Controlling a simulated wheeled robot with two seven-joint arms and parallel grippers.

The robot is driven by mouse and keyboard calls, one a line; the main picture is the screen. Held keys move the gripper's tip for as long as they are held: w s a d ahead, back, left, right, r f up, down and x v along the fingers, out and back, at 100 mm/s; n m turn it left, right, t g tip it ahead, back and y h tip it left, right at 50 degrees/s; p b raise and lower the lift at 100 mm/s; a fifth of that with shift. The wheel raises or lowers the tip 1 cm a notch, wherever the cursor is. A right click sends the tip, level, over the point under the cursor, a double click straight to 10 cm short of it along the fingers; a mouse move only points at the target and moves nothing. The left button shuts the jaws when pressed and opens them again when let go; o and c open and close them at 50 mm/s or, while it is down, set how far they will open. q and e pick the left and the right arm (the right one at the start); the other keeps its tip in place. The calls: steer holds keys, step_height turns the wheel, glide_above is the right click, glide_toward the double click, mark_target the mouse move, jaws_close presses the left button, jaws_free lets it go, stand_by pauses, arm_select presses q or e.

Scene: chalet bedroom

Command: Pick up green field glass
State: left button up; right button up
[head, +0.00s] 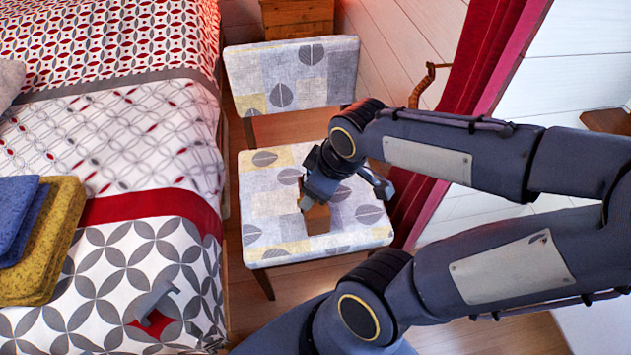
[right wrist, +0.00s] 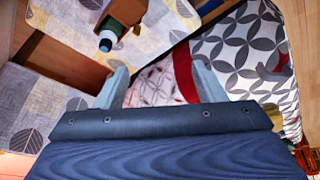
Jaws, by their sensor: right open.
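A small dark green cylinder with a pale bluish end, which looks like part of the green field glass (right wrist: 109,33), shows in the right wrist view, upper left. It is against a brown box-like thing (right wrist: 127,10) on the patterned chair seat. In the head view the brown thing (head: 317,217) is on the seat just below my right gripper (head: 343,193); I cannot make out the green part there. My right gripper is open and empty above the seat, its two fingers apart in the right wrist view (right wrist: 160,85). My left gripper is not in view.
The chair (head: 280,245) stands beside a bed (head: 100,200) with folded blue (head: 18,215) and yellow (head: 55,245) cloths. A grey object (head: 155,303) lies on the bed. A red curtain (head: 485,45) hangs right of the chair. A wooden cabinet (head: 297,18) stands behind it.

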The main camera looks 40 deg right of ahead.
steer(key=w+d+f+n+h, duration=0.1)
steer(key=w+d+f+n, duration=0.2)
steer(key=f+n, duration=0.3)
steer(key=w+d+f+n+h, duration=0.2)
steer(key=w+d+f+n, duration=0.1)
steer(key=w+f+n, duration=0.2)
steer(key=w+d+f+n+g+h, duration=0.1)
steer(key=w+d+f+n, duration=0.2)
steer(key=n, duration=0.6)
steer(key=shift+w+d+f+n+h, duration=0.1)
steer(key=shift+w+f, duration=0.3)
steer(key=shift+f, duration=0.2)
steer(key=shift+w+a+f+n+h, duration=0.1)
steer(key=shift+w+f, duration=0.3)
steer(key=shift+f, duration=0.25)
steer(key=shift+w+d+f+n+h, duration=0.1)
steer(key=shift+w+f, duration=0.3)
steer(key=shift+f, duration=0.2)
steer(key=shift+w+d+f, duration=0.1)
steer(key=shift+w+f, duration=0.05)
steer(key=shift+f, duration=0.05)
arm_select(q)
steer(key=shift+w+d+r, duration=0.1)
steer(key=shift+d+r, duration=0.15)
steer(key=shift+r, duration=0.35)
arm_select(e)
jaws_close()
